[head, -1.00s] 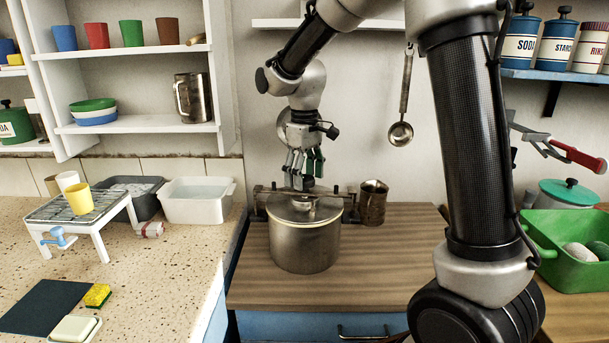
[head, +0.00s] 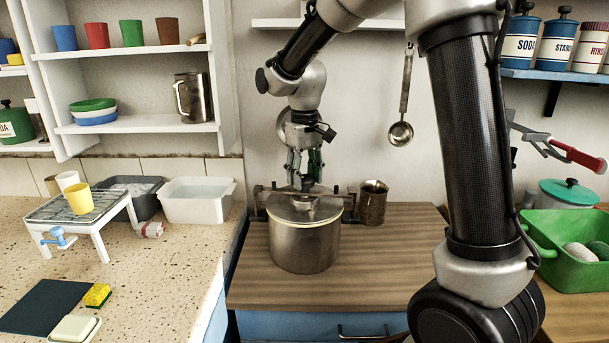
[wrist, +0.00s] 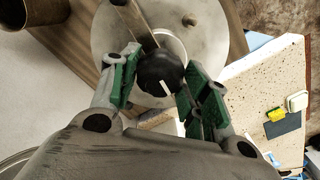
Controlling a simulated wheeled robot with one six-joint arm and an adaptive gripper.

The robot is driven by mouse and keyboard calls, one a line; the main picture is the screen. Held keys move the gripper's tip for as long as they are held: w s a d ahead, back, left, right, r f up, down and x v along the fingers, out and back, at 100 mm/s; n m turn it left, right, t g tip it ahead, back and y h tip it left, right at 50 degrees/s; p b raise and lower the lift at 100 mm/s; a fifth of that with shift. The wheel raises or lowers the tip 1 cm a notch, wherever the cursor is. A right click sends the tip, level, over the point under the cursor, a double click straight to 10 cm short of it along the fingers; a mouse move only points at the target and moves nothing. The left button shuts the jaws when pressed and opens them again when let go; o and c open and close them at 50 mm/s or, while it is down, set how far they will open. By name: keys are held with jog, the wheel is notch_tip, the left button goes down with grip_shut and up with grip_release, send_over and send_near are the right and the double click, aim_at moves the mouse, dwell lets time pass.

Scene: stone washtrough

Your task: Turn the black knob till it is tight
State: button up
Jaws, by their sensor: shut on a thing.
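The black knob (wrist: 160,72) has a white line on its top and sits over the middle of the metal pot's lid (wrist: 110,38). In the head view the knob (head: 307,186) is small and partly hidden by the fingers. My gripper (wrist: 158,84) points down from above with its green-padded fingers on either side of the knob, shut on it. In the head view my gripper (head: 305,176) is above the pot (head: 304,245), which stands upright on the wooden counter. A metal bar (wrist: 138,22) runs across the lid under the knob.
A brass mug (head: 372,203) stands close behind the pot on the right. A ladle (head: 401,130) hangs on the wall. A white basin (head: 197,203) is on the speckled counter at the left. The wooden counter in front and right of the pot is clear.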

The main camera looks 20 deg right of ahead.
aim_at(305, 177)
jog(key=o, duration=1)
notch_tip(305, 177, up, 12)
jog(key=shift+r, duration=0.1)
